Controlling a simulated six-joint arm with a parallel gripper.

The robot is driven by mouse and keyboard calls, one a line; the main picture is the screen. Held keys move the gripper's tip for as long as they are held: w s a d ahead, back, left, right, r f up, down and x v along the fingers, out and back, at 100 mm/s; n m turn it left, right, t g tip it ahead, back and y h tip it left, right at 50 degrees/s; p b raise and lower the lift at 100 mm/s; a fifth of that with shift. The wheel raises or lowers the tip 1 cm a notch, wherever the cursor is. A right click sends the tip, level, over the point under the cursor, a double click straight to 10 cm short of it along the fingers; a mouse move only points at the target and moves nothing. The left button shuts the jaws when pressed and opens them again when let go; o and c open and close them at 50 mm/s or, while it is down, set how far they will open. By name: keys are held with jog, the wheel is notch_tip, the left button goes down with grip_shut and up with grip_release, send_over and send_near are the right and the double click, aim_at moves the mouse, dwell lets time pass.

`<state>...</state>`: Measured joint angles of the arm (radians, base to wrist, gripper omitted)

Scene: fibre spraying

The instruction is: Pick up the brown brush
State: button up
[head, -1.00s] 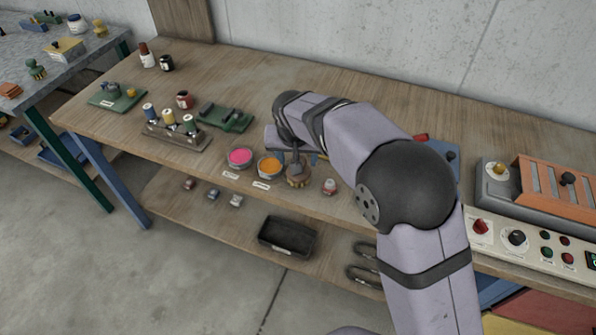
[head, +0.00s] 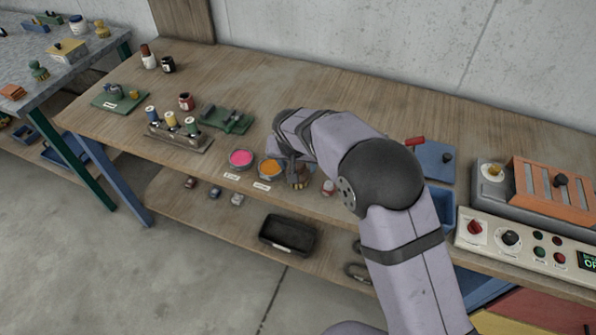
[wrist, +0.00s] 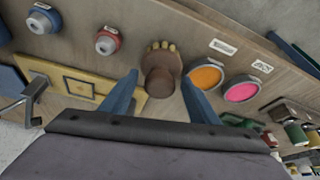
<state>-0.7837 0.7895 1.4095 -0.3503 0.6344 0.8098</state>
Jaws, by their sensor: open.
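The brown brush (head: 299,182) stands near the table's front edge, just right of the orange pot, and is partly covered by my gripper (head: 292,160). In the wrist view the brush (wrist: 162,72), with a rounded brown body and pale bristle tufts, lies between the blue fingertips of my gripper (wrist: 160,78). The fingers are open, one on each side of the brush, with gaps visible. Whether they are level with it in height I cannot tell.
An orange pot (head: 271,168) and a pink pot (head: 241,158) stand left of the brush, the orange one close to a finger. A spool rack (head: 178,140) is farther left.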

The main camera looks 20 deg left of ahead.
jog(key=shift+p+x, duration=0.95)
jog(key=shift+x, duration=1.15)
jog(key=c, duration=0.8)
jog(key=shift+c, duration=0.2)
jog(key=shift+r, duration=0.1)
notch_tip(320, 180, up, 10)
jog(key=b, duration=0.3)
